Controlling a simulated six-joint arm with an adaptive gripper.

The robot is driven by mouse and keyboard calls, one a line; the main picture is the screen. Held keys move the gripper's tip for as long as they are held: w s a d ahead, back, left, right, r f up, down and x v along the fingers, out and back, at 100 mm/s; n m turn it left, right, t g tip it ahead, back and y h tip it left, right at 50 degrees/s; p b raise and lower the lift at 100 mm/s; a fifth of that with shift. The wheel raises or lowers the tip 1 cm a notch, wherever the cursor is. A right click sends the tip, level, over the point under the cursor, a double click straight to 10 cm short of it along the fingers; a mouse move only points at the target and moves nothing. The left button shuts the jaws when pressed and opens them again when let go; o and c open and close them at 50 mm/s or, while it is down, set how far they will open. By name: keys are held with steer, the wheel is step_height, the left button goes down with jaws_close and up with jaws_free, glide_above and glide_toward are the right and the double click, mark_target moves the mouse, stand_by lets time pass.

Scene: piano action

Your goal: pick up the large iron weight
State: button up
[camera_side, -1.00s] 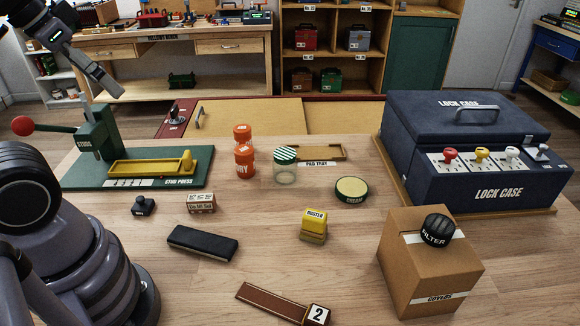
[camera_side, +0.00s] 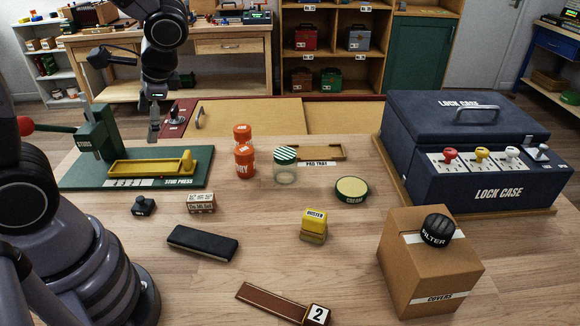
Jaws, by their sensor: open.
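A small black knobbed piece (camera_side: 143,205) stands on the table at the left, in front of the green stud press. It looks like an iron weight, but its label is too small to read. I cannot tell whether it is the large one, and I see no other clear weight. My gripper (camera_side: 154,132) hangs pointing down over the stud press area, well above and behind the black piece. It is open and empty, though its fingers look narrow from this side.
The stud press (camera_side: 190,176), orange jars (camera_side: 244,162), a striped-lid jar (camera_side: 285,170) and a Do Mi Sol block (camera_side: 201,203) stand nearby. A black bar (camera_side: 203,243) lies in front. A carton (camera_side: 420,270) and the lock case (camera_side: 480,170) stand at right.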

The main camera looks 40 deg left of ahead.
steer(key=w+a+f+m+g+y, duration=0.25)
steer(key=f+m+y, duration=0.25)
steer(key=f, duration=0.7)
steer(key=m+t+y, duration=0.2)
steer(key=m+y, duration=0.1)
steer(key=m, duration=0.4)
glide_toward(143, 204)
steer(key=shift+w+d+r+g, duration=0.25)
steer(key=shift+w+d+r, duration=0.2)
steer(key=shift+s+a+f, duration=0.1)
steer(key=shift+s+f, duration=0.05)
steer(key=shift+f, duration=0.2)
steer(key=x, duration=0.8)
steer(key=shift+r+x, duration=0.2)
steer(key=shift+x, duration=2.65)
steer(key=c, duration=1.1)
